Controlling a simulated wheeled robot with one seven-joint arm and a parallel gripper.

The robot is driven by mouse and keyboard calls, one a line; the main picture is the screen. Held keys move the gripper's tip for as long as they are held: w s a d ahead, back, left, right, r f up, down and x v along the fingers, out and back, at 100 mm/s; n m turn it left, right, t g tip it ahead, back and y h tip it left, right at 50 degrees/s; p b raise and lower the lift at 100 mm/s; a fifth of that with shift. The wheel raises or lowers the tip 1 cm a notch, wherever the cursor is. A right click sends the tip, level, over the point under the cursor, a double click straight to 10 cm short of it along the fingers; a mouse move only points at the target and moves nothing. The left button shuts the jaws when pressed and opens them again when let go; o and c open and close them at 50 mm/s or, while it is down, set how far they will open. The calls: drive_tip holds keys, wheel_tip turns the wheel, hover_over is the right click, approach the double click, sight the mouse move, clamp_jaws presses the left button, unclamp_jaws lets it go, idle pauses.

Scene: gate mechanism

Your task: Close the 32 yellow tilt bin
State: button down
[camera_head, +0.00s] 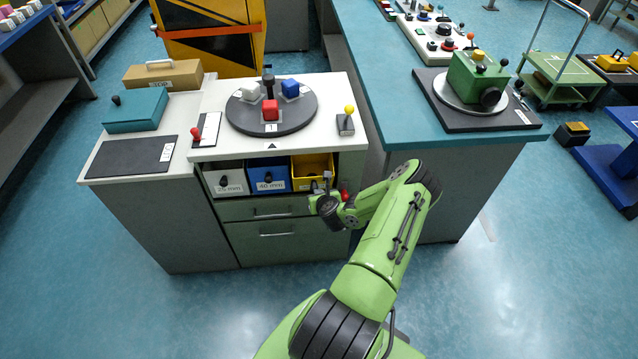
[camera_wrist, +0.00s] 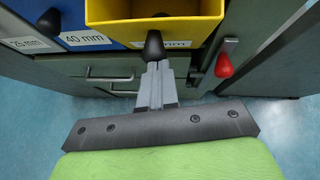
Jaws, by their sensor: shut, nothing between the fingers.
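The yellow tilt bin (camera_head: 313,166) is the rightmost of three bins under the white worktop. It is tipped outward, and its open top and inside show. In the wrist view the yellow bin (camera_wrist: 112,32) fills the top centre, with a black knob (camera_wrist: 154,44) on its front. Its label is partly hidden by the knob; only "mm" reads. My gripper (camera_wrist: 156,68) is shut and empty, its fingertips right at the knob's lower end; I cannot tell whether they touch. In the head view my gripper (camera_head: 327,178) is in front of the bin's lower right.
A blue 40 mm bin (camera_head: 268,174) and a white 25 mm bin (camera_head: 226,180) sit to the left. A red handle (camera_wrist: 224,65) is close on the right. Drawers (camera_head: 278,235) are below. The teal counter (camera_head: 420,120) stands to the right.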

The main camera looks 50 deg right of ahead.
sight(317, 177)
drive_tip(key=shift+w+d+r+g+y+p, duration=0.35)
drive_tip(key=shift+r+p, duration=0.2)
drive_tip(key=shift+p, duration=0.85)
drive_tip(key=shift+w+d+r+g+y+p, duration=0.3)
drive_tip(key=shift+r+p, duration=0.25)
drive_tip(key=shift+p, duration=0.8)
drive_tip(key=shift+w+d+r+g+y+p, duration=0.2)
drive_tip(key=shift+w+d+g+y+p, duration=0.2)
drive_tip(key=shift+d+p, duration=0.25)
drive_tip(key=shift+w+d+r, duration=0.2)
drive_tip(key=shift+w+d, duration=0.25)
drive_tip(key=shift+w, duration=0.05)
